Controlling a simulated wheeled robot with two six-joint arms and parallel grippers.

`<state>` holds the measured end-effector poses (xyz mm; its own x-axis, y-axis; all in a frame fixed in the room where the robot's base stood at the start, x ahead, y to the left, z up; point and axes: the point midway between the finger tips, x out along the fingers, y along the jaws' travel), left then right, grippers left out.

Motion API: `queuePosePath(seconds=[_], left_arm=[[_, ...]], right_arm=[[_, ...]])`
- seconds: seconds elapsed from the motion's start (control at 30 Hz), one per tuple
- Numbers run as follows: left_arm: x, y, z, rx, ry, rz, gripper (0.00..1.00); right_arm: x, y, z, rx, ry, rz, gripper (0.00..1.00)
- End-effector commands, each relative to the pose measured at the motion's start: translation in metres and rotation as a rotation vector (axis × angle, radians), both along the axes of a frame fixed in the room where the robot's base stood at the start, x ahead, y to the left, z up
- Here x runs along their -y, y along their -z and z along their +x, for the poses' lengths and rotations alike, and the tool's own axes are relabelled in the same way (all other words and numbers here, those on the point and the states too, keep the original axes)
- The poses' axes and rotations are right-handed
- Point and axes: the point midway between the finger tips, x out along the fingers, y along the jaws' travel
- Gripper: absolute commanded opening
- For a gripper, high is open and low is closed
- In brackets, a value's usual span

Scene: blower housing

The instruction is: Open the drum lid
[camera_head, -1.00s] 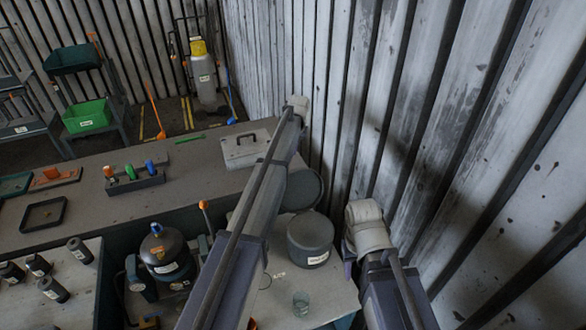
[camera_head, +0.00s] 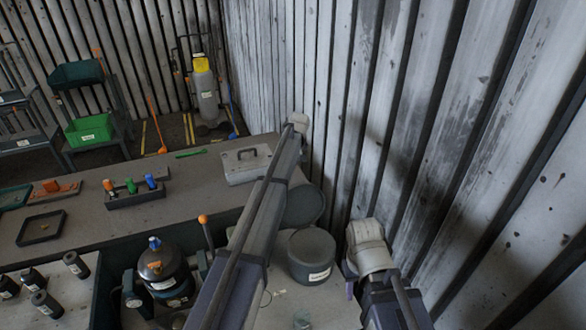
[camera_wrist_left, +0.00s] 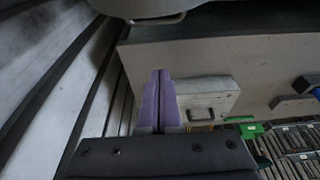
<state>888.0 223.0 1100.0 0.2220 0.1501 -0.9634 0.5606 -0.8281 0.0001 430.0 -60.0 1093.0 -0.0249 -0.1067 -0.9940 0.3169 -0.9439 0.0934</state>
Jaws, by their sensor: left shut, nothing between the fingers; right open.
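A dark grey drum (camera_head: 311,262) with a white label stands upright on the bench beside the wall, between my two arms in the head view. Its top looks flat and covered. A dark round disc (camera_head: 305,207) shows behind it, partly hidden by my left arm; I cannot tell if it is a lid or another vessel. A rounded grey rim (camera_wrist_left: 150,8) with a bracket shows at the top of the left wrist view. My left gripper (camera_wrist_left: 159,75) is shut and empty, apart from that rim. My right gripper (camera_head: 349,290) is open, mostly hidden beside its wrist, right of the drum.
A grey case (camera_head: 246,165) lies on the long bench (camera_head: 180,185), beside a rack of coloured-handled tools (camera_head: 135,192). A dark pot (camera_head: 163,265) and several small cylinders (camera_head: 45,302) stand at the left. The corrugated wall (camera_head: 470,130) closes the right side.

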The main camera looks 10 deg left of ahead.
Motion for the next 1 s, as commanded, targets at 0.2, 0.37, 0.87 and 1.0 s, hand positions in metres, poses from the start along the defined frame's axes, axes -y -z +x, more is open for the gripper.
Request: queuePosePath(seconds=[0.2, 0.37, 0.87, 1.0], left_arm=[[-0.004, 0.034, 0.007, 0.000, 0.000, 0.000, 0.00], [-0.008, 0.056, 0.012, 0.000, 0.000, 0.000, 0.00], [0.008, 0.078, -0.013, 0.000, 0.002, 0.000, 0.00], [0.010, 0.078, -0.015, 0.000, 0.001, 0.000, 0.00]], right_arm=[[0.000, 0.033, 0.000, 0.000, -0.006, -0.001, 0.45], [0.000, 0.056, 0.000, 0.000, -0.010, -0.002, 0.45], [0.000, 0.078, 0.000, -0.001, -0.011, -0.002, 0.45], [0.000, 0.078, 0.000, -0.001, -0.011, -0.002, 0.45]])
